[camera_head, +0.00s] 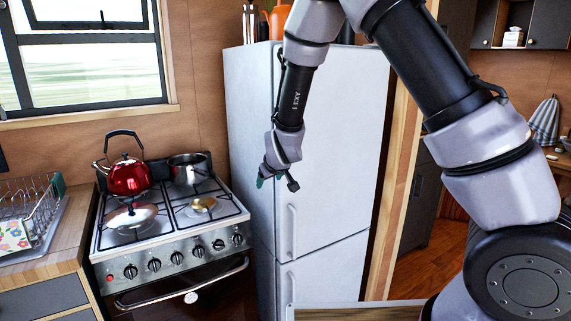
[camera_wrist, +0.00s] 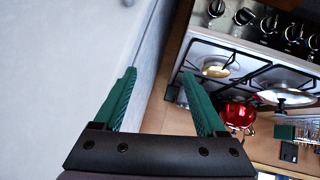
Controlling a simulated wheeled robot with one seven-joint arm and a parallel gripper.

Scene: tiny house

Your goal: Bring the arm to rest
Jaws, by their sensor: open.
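My arm reaches in from the right in the head view and bends down in front of the white fridge (camera_head: 335,130). My gripper (camera_head: 262,180) hangs at the arm's end, near the fridge's left edge and to the right of the stove. In the wrist view my gripper (camera_wrist: 158,92) shows two green fingers spread apart with nothing between them. The fridge (camera_wrist: 60,60) fills the left of the wrist view, close beside the left finger. I cannot tell the exact gap.
A stove (camera_head: 170,235) carries a red kettle (camera_head: 129,178), a pot (camera_head: 188,168) and a pan lid (camera_head: 131,217). A dish rack (camera_head: 30,215) stands on the left counter. An orange container (camera_head: 279,20) sits on the fridge. A wooden surface edge (camera_head: 355,311) lies low in front.

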